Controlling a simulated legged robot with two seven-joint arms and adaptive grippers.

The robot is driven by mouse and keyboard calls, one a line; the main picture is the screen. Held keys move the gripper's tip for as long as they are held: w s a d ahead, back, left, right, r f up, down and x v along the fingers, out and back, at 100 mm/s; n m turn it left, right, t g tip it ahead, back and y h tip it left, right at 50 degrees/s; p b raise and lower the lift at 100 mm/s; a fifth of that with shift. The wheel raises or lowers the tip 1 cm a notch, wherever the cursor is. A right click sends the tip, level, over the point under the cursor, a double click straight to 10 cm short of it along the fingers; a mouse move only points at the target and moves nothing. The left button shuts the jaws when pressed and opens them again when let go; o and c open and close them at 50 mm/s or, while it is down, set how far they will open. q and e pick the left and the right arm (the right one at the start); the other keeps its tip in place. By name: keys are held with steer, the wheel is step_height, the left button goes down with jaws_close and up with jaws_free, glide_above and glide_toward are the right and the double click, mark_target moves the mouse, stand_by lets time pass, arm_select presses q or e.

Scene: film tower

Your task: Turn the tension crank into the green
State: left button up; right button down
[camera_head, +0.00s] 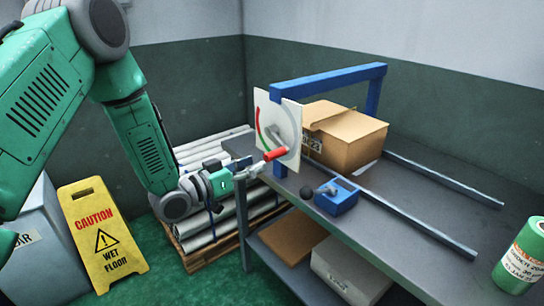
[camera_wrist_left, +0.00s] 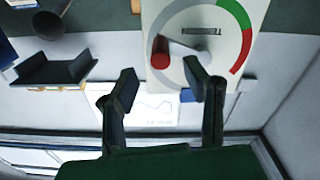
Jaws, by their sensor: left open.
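The tension crank has a red handle (camera_head: 274,154) on a grey arm, mounted on a white dial plate (camera_head: 291,112) fixed to a blue frame. In the left wrist view, the red handle (camera_wrist_left: 160,52) stands left of the hub, over the grey part of the dial's arc. The green band (camera_wrist_left: 235,12) is at upper right, with a red band below it. My left gripper (camera_head: 256,168) is open, just short of the handle. In the wrist view, its fingers (camera_wrist_left: 160,74) spread to either side below the handle. Contact cannot be told. My right gripper is not in view.
The dial stands at the near left end of a grey bench (camera_head: 420,195). A cardboard box (camera_head: 350,140), a blue block with a lever (camera_head: 337,203) and a green can (camera_head: 520,258) are on it. Pale rolls (camera_head: 205,150) lie behind my arm. A yellow wet-floor sign (camera_head: 103,235) stands left.

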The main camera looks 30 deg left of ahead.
mark_target(266, 159)
arm_select(q)
steer(key=x, duration=0.6)
steer(key=shift+w+a, duration=0.1)
steer(key=shift+w, duration=0.05)
steer(key=shift+c, duration=0.5)
jaws_close()
